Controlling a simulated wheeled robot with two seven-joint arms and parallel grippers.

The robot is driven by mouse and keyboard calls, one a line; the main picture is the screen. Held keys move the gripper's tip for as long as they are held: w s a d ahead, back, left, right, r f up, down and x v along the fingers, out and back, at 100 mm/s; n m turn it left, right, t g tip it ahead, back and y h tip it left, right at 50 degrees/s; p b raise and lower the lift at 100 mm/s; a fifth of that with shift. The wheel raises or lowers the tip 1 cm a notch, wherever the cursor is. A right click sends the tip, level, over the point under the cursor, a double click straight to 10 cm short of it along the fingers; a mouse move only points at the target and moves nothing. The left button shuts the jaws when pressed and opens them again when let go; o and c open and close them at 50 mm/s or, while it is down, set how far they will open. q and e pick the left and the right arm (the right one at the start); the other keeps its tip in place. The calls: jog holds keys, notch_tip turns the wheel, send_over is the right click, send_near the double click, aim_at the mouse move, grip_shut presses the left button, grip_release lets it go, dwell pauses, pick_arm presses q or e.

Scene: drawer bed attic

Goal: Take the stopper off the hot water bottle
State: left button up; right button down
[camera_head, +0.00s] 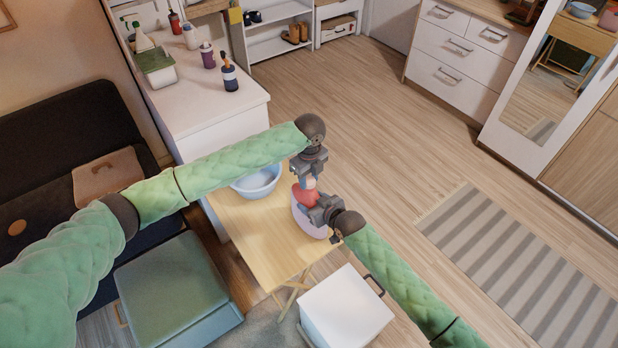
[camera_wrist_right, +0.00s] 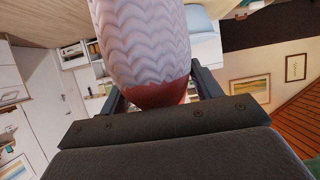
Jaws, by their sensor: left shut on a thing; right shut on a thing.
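The hot water bottle shows as a red upper part (camera_head: 304,196) above the small folding table, with a pinkish rounded part below it. In the right wrist view the bottle has a pale pink knitted cover (camera_wrist_right: 145,40) and a red part (camera_wrist_right: 158,95) between the fingers. My right gripper (camera_head: 315,207) is shut on that red part. My left gripper (camera_head: 311,172) is shut just above the bottle, on a small pale piece at its top that appears to be the stopper (camera_head: 310,182). The fingers hide much of it, so I cannot tell whether stopper and bottle touch.
A pale blue bowl (camera_head: 258,182) stands on the wooden folding table (camera_head: 262,235), left of the bottle. A white box (camera_head: 345,308) stands in front of the table, a green ottoman (camera_head: 170,285) to its left. A white counter (camera_head: 195,85) is behind. Open floor lies right.

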pick_arm(q)
jog(key=n, duration=0.4)
jog(key=shift+n, duration=0.4)
jog(key=n, duration=0.4)
jog(key=shift+d+n, duration=0.1)
jog(key=shift+n, duration=0.3)
jog(key=n, duration=0.4)
jog(key=shift+n, duration=0.4)
jog(key=n, duration=1.5)
jog(key=shift+r+n, duration=0.1)
jog(key=shift+n, duration=0.3)
jog(key=n, duration=0.9)
jog(key=shift+w+r, duration=0.1)
